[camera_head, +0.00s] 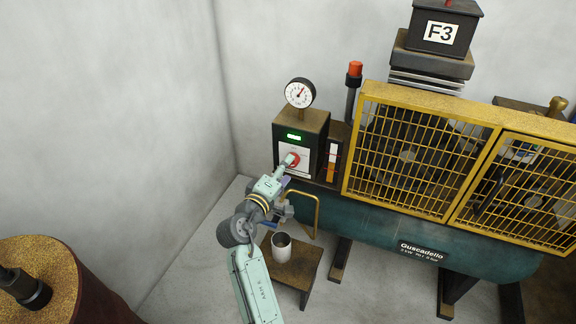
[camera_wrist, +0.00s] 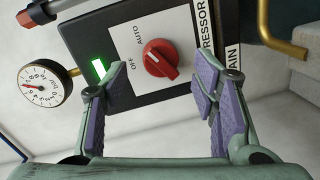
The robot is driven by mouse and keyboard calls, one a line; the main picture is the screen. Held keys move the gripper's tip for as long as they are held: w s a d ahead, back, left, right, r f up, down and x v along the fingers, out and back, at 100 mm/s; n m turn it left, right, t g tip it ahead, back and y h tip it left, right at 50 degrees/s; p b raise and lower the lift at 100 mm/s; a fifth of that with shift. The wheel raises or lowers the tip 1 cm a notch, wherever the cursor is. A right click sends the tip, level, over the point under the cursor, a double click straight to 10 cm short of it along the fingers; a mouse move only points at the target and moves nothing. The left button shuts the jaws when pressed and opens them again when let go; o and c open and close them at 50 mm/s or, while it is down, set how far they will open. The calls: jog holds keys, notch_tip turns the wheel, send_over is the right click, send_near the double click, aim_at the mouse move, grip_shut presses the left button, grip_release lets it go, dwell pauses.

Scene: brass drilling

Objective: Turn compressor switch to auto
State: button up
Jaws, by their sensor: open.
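The compressor switch is a red round knob (camera_wrist: 160,59) on a white panel marked OFF and AUTO. It shows in the head view as a red knob (camera_head: 293,160) on the front of a dark control box (camera_head: 302,127). I cannot clearly tell which label its mark points at. In the head view my gripper (camera_head: 284,170) is right in front of the knob and partly covers the panel. Contact cannot be told.
A pressure gauge (camera_head: 300,93) stands on the box, and a green display (camera_head: 294,137) is lit above the knob. A yellow cage (camera_head: 400,150) and teal tank (camera_head: 375,222) lie to the right. A metal cup (camera_head: 281,249) stands on a stool (camera_head: 299,269) below.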

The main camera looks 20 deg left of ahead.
jog(key=s+r, duration=0.1)
jog(key=s, duration=0.8)
jog(key=shift+a, duration=0.4)
